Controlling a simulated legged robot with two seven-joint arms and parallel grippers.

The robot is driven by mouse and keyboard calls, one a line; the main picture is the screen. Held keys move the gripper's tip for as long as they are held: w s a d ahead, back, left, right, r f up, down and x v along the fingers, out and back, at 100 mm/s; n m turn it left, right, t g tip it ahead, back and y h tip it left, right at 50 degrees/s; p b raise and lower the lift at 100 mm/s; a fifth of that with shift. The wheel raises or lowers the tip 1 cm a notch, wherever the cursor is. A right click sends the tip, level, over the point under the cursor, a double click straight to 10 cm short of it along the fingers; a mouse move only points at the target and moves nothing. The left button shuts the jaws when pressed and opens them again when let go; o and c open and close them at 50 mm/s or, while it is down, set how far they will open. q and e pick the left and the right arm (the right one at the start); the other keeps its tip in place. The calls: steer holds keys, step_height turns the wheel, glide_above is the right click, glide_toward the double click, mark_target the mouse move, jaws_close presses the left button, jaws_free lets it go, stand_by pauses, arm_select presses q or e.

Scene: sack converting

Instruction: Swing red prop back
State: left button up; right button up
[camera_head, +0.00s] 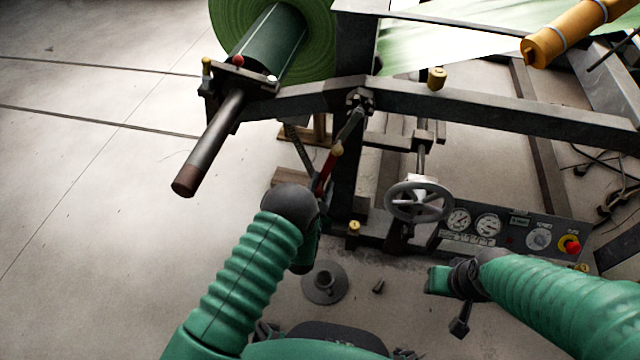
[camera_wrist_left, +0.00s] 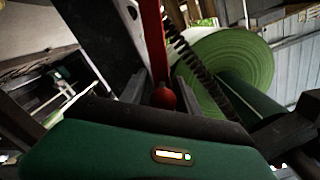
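The red prop (camera_head: 325,172) is a thin red bar beside the dark upright of the machine frame, leaning, with a pale knob near its upper part. My left gripper (camera_head: 312,200) is close to the prop's lower part, mostly hidden behind my dark wrist. In the wrist view dark finger parts show spread at both sides, and it looks open, with no grip on the prop visible. My right gripper (camera_head: 461,312) is low right, away from the prop; its fingers are unclear.
A green roll (camera_head: 320,35) on a shaft (camera_head: 210,145) sits above left. A grey handwheel (camera_head: 419,202) and a gauge panel (camera_head: 515,232) with a red button stand right of the prop. A steel beam (camera_head: 480,108) crosses above. Open concrete floor lies left.

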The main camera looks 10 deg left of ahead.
arm_select(q)
steer(key=shift+o, duration=0.6)
steer(key=shift+d, duration=0.1)
steer(key=s+p, duration=0.9)
steer(key=s, duration=0.7)
steer(key=shift+s+a, duration=0.3)
steer(key=shift+s, duration=0.1)
steer(key=shift+w, duration=0.1)
